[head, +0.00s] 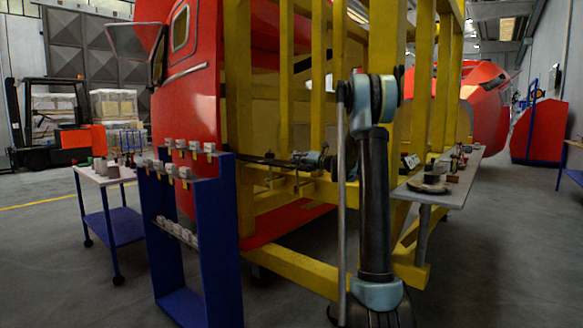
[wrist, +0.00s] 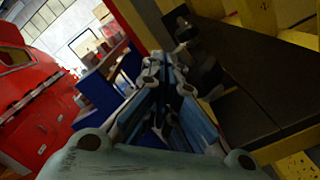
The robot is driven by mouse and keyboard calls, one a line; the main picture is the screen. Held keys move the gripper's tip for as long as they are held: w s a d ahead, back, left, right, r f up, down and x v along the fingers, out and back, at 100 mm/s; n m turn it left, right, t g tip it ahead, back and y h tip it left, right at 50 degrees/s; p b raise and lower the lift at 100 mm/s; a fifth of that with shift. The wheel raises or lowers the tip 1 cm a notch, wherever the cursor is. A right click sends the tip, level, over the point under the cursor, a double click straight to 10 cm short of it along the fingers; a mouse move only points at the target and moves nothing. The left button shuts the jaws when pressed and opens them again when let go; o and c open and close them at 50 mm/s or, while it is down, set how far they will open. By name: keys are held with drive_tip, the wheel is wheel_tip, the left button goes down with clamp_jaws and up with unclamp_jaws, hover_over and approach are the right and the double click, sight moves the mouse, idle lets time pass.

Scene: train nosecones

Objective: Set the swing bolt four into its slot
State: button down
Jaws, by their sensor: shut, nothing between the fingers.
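My gripper (head: 272,160) reaches left from my arm in front of the yellow frame (head: 240,90), in the head view. In the wrist view my gripper (wrist: 163,68) has its fingers together with nothing held between them. A dark fitting (wrist: 185,30) lies beyond the fingertips, next to a dark flat beam (wrist: 260,90). It may be a swing bolt, but I cannot tell. Small fittings (head: 297,180) stand on the yellow crossbar below my gripper. I cannot tell which part is swing bolt four, nor make out its slot.
A blue rack (head: 220,240) with several grey-white parts on top stands left of the frame. A white-topped trolley (head: 105,172) is behind it. A grey shelf (head: 445,185) with small parts juts out at right. The red train nose (head: 185,100) is behind.

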drive_tip(key=shift+w+d+r, duration=0.25)
drive_tip(key=shift+w+d, duration=0.35)
drive_tip(key=shift+w, duration=0.1)
drive_tip(key=shift+w+d+r, duration=0.2)
drive_tip(key=shift+w+d, duration=0.35)
drive_tip(key=shift+w, duration=0.1)
drive_tip(key=shift+s+a, duration=0.1)
drive_tip(key=s+d, duration=0.5)
drive_tip(key=s, duration=0.5)
drive_tip(key=shift+d, duration=0.25)
drive_tip(key=shift+f, duration=0.1)
